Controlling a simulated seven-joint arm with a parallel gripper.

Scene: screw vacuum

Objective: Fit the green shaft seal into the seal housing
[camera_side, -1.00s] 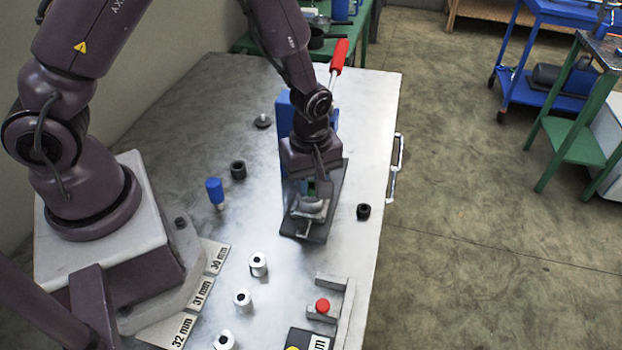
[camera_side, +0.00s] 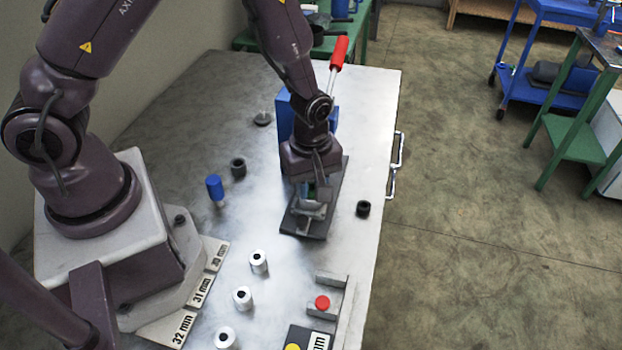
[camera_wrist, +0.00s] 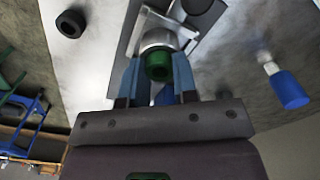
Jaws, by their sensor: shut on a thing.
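My gripper (camera_side: 311,192) points down over the dark fixture plate in the side view. In the wrist view its two blue fingers (camera_wrist: 158,72) are shut on the green shaft seal (camera_wrist: 158,66), a short ring with a dark bore. A little green also shows between the fingers in the side view (camera_side: 311,190). The silver round seal housing (camera_wrist: 157,38) appears just beyond the seal in the wrist view, roughly lined up with it. Whether the seal touches or has entered the housing I cannot tell. In the side view my gripper partly hides the housing.
The fixture has a dark base plate (camera_side: 301,226), a blue block (camera_side: 284,115) and a red-handled lever (camera_side: 339,52). Black rings (camera_side: 363,208) (camera_side: 238,167) and a blue-handled tool (camera_side: 214,187) stand nearby. Several silver cylinders (camera_side: 258,262) and a red-topped part (camera_side: 322,303) stand in front.

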